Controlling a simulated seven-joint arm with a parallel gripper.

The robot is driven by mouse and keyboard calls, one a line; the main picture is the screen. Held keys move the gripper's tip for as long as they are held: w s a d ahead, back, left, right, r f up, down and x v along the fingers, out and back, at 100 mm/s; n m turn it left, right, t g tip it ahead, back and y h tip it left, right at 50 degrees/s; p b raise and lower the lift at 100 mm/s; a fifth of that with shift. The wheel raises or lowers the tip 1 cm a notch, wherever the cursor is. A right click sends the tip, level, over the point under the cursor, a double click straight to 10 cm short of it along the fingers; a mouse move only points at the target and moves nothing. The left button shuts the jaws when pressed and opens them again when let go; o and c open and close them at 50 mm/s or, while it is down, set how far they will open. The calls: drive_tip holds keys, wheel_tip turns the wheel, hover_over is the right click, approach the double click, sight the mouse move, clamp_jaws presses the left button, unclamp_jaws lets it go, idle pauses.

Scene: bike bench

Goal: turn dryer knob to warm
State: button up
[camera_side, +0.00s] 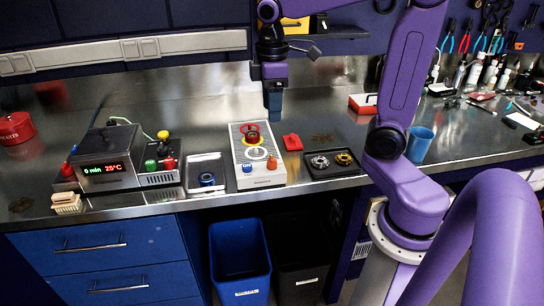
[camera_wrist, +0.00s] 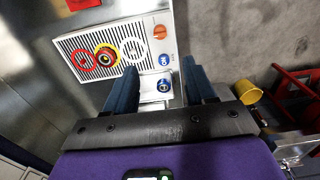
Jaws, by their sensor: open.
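A white perforated box (camera_side: 256,150), which appears to be the dryer, stands mid-bench with red, yellow and white rings on top. It also shows in the wrist view (camera_wrist: 88,40). Which way either points is too small to tell. My gripper (camera_side: 274,112) is open and empty, pointing down above the box's right side.
A unit with a red display (camera_side: 104,168) stands left, beside a small panel of coloured buttons (camera_side: 162,163). A metal tray (camera_side: 205,160) lies left of the box. A black tray with round parts (camera_side: 332,174) and a red block (camera_side: 292,142) are at its right.

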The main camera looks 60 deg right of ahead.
sight(272, 158)
wheel_tip(272, 158, down, 15)
idle(0.5)
clamp_jaws()
